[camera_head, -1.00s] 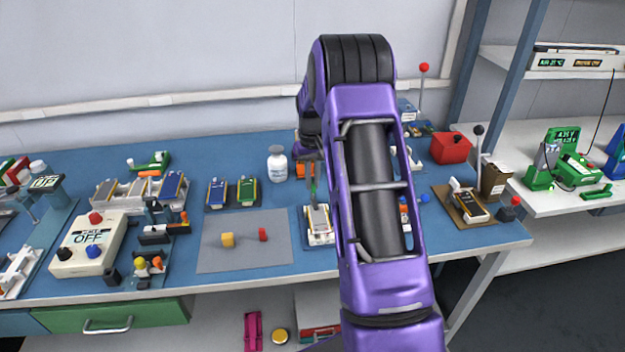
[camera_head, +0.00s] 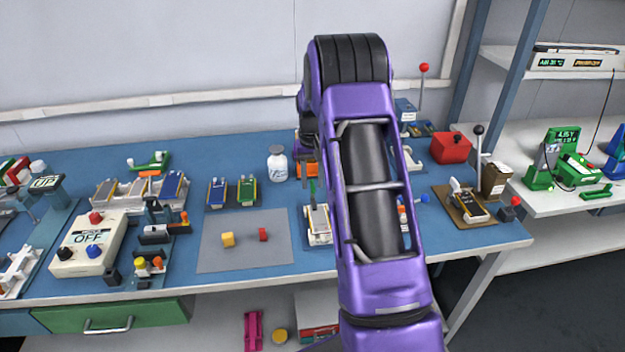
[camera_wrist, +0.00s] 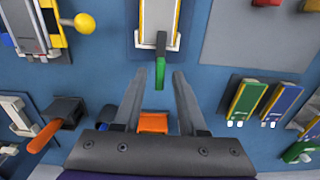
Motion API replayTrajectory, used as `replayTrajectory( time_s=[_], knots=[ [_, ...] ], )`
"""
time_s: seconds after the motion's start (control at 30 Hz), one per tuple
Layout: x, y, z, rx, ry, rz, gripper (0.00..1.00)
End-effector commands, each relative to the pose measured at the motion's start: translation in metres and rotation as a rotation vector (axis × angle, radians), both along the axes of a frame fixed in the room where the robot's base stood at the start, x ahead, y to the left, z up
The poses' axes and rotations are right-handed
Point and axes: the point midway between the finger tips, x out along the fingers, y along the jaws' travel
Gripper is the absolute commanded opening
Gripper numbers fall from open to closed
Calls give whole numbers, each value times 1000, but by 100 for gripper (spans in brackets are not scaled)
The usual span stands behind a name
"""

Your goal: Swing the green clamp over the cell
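The green clamp (camera_wrist: 161,70) has a green handle and a grey arm in the wrist view. Its grey end overlaps the edge of the fixture (camera_wrist: 137,40) holding a pale cell (camera_wrist: 159,14). In the head view the clamp (camera_head: 312,187) stands at the far end of that cell (camera_head: 318,217). My gripper (camera_wrist: 161,72) is open, with one finger on each side of the green handle in the picture. I cannot tell whether either finger touches it. In the head view my gripper is mostly hidden by my purple arm.
An orange block (camera_wrist: 153,122) lies beneath my fingers. An orange-handled lever fixture (camera_wrist: 60,115) and a yellow-knobbed fixture (camera_wrist: 38,30) stand to the left. Blue and green cells (camera_wrist: 280,103) lie to the right. A grey mat (camera_head: 218,260) and a white bottle (camera_head: 277,163) are nearby.

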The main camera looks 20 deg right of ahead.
Motion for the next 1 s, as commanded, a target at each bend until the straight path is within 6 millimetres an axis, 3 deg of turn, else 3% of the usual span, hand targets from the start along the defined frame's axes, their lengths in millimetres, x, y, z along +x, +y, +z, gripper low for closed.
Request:
replayTrajectory(
  time_s=[0.3, 0.47, 1.0],
  knots=[
    [-1, 0, 1, 1, 2, 1, 44],
    [0, 0, 17, -1, -1, 1, 44],
    [0, 0, 142, -1, -2, 1, 44]
  ],
)
